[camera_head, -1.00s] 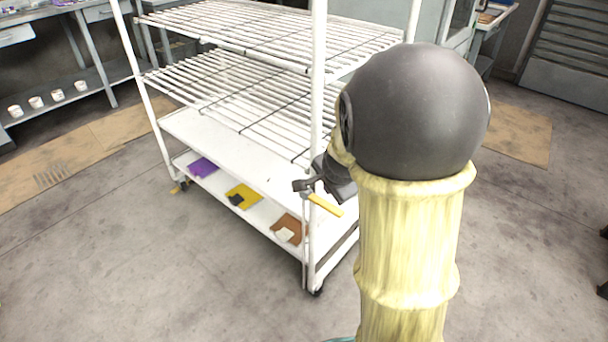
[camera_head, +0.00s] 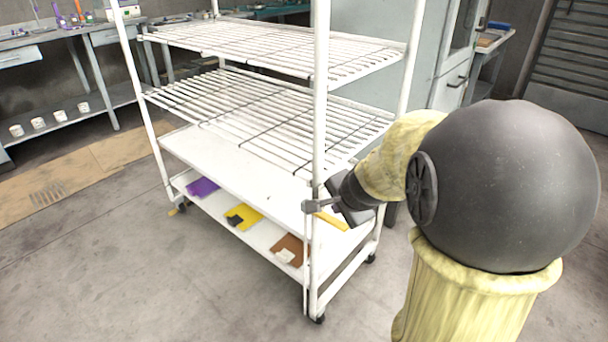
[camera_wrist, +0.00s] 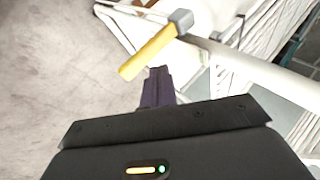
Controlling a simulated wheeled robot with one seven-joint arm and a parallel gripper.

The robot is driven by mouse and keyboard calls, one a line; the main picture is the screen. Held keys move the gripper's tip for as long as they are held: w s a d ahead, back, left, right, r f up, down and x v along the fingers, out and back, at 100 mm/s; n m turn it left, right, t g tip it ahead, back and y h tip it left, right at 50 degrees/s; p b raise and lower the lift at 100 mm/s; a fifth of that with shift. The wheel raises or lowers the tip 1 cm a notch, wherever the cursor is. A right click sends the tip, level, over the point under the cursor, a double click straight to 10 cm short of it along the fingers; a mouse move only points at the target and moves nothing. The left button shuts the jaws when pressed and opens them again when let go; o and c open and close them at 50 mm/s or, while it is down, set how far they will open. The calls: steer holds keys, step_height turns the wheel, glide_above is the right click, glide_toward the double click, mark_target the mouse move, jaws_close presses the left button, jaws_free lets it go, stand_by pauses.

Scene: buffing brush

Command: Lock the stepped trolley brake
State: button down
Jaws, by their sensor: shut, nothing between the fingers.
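The white trolley (camera_head: 232,168) stands on small dark casters. A yellow lever (camera_head: 333,221) with a grey block (camera_head: 310,206) sits at its near corner post, and appears to be the brake. In the wrist view the yellow lever (camera_wrist: 147,54) slants down left from the grey block (camera_wrist: 181,20), beside the white post. My gripper (camera_wrist: 157,72) is shut and empty, its dark fingertips just below the lever in that picture. In the head view my gripper (camera_head: 335,202) is at the corner post by the lever. I cannot tell whether it touches the lever.
The trolley's lowest shelf holds a purple (camera_head: 203,187), a yellow (camera_head: 243,214) and a brown pad (camera_head: 291,248). A workbench (camera_head: 100,36) stands at the back left and a grey cabinet (camera_head: 378,40) behind the trolley. The floor in front is clear.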

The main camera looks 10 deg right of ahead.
mark_target(341, 225)
steer(key=shift+s+d+f+b, duration=0.15)
steer(key=shift+s+f+b, duration=0.1)
steer(key=shift+f+b, duration=0.55)
steer(key=shift+s+d+f+b, duration=0.2)
steer(key=shift+f+b, duration=0.15)
steer(key=shift+b, duration=0.7)
steer(key=shift+s+f+b, duration=0.25)
steer(key=shift+f+b, duration=0.4)
steer(key=shift+b, duration=0.05)
steer(key=shift+s+f, duration=0.15)
steer(key=shift+f, duration=0.05)
steer(key=shift+d, duration=0.1)
steer(key=r+p, duration=0.4)
steer(key=r, duration=0.1)
steer(key=shift+w+r+p, duration=0.2)
steer(key=shift+r+p, duration=0.05)
steer(key=shift+p, duration=0.1)
steer(key=s+d+r+p, duration=0.1)
steer(key=s+r+p, duration=0.2)
steer(key=s+r, duration=0.2)
steer(key=s, duration=0.3)
steer(key=shift+d+r+p, duration=0.15)
steer(key=shift+d+p, duration=0.05)
steer(key=shift+p, duration=0.1)
